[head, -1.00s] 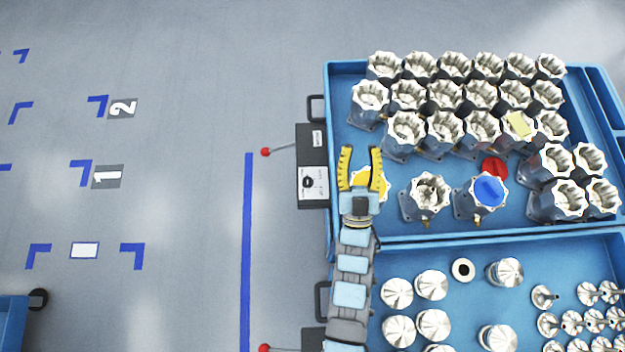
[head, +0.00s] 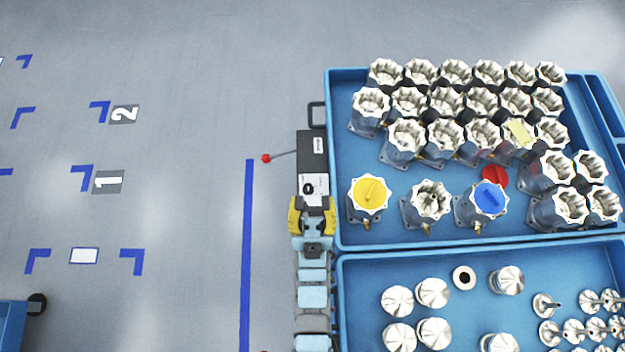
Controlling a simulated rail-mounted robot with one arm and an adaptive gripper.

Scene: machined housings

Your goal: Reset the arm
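My gripper (head: 312,207) has yellow fingers and shows in the head view at the left edge of the upper blue tray (head: 350,222). It is over the tray's black and white side unit, left of a housing with a yellow cap (head: 370,193). The fingers look foreshortened and nothing shows between them, but I cannot tell how wide they stand. My arm runs from it down to the bottom of the picture.
In the upper tray stand several metal housings (head: 405,137), one with a blue cap (head: 490,197). A red cap (head: 495,176) lies behind it. The lower tray (head: 350,290) holds several metal discs and stemmed parts.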

